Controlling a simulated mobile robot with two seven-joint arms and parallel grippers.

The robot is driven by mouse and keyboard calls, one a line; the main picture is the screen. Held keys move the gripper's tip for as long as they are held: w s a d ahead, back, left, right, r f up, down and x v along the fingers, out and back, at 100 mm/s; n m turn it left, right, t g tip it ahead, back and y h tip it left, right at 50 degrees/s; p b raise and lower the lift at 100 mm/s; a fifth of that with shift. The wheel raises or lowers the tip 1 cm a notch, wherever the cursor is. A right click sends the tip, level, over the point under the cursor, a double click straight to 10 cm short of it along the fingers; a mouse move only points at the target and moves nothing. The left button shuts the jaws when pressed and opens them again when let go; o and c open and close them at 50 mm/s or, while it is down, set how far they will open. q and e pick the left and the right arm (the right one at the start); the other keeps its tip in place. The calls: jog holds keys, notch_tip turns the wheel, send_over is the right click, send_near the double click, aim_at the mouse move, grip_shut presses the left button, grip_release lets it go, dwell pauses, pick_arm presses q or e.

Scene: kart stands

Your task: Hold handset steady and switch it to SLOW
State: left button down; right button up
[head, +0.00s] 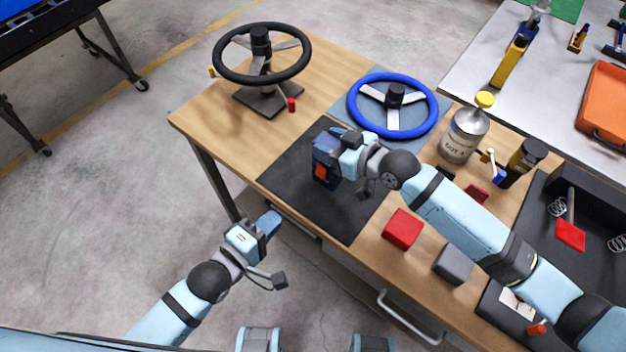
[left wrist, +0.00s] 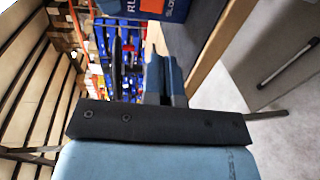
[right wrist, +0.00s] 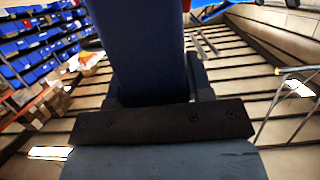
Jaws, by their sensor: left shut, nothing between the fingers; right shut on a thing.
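The handset (head: 330,181) is a dark blue block with an orange-red patch, held above the black mat (head: 305,150). My right gripper (head: 338,146) is shut on its upper part. In the right wrist view the handset (right wrist: 140,50) is a tall dark blue body between the fingers. In the left wrist view part of the handset (left wrist: 118,6) shows at the top edge, with cut-off white letters "RU" and "SLO" by an orange patch; the switch position cannot be told. My left gripper (head: 270,221) is shut and empty, off the table's front edge, apart from the handset.
A black steering wheel (head: 218,66) on a stand and a blue steering wheel (head: 432,117) are at the back. A metal bottle (head: 463,135), a red block (head: 402,229) and a grey block (head: 453,264) are to the right. Floor is free around my left arm.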

aim_at(320, 176)
pick_arm(q)
jog(key=x, duration=1.4)
jog(key=shift+w+d+f+t+h, duration=0.1)
jog(key=shift+w+d+t+h, duration=0.1)
jog(key=shift+w+t+h, duration=0.1)
jog(key=s+a+f, duration=0.2)
jog(key=s+a, duration=0.5)
jog(key=s, duration=0.4)
jog(key=shift+s+a, duration=0.3)
jog(key=shift+a, duration=0.05)
jog(key=shift+f, duration=0.1)
